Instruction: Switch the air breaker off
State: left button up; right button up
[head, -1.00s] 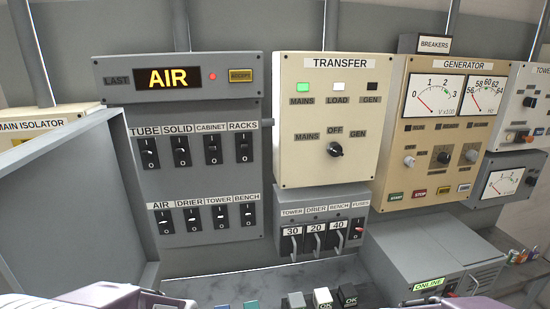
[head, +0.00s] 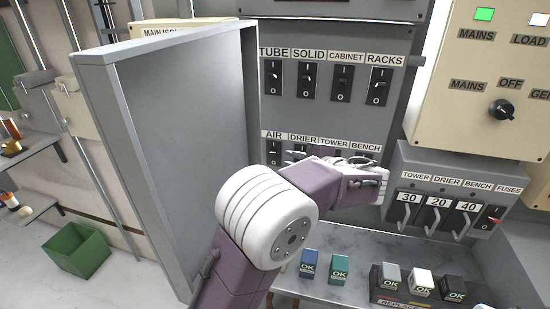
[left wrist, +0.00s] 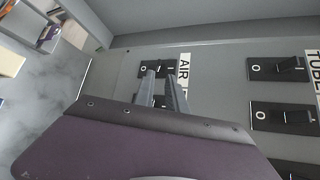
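The AIR breaker (head: 273,152) is a black rocker switch under the AIR label, at the left end of the lower row on the grey panel. In the left wrist view the AIR breaker (left wrist: 144,68) lies just beyond my fingertips, partly hidden by them; its O mark shows. Its rocker position is not clear. My left gripper (head: 296,155) reaches across the lower row, close to the AIR and DRIER switches. In the left wrist view the left gripper (left wrist: 163,72) has a narrow gap between its fingers. I cannot tell whether it touches the breaker. My right gripper is out of view.
An open grey cabinet door (head: 180,150) stands just left of the switches. The DRIER, TOWER and BENCH switches lie close by on the right, partly behind my arm. Several OK-marked blocks (head: 339,268) stand on the shelf below. A green bin (head: 76,250) sits on the floor.

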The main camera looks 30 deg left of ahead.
aim_at(273, 154)
pick_arm(q)
jog(key=p+x, duration=0.1)
jog(key=x, duration=0.8)
jog(key=shift+d, duration=0.1)
jog(key=shift+w+a+f, duration=0.1)
jog(key=shift+a+f, duration=0.1)
jog(key=shift+a, duration=0.2)
jog(key=shift+w, duration=0.1)
jog(key=shift+f, duration=0.15)
grip_shut()
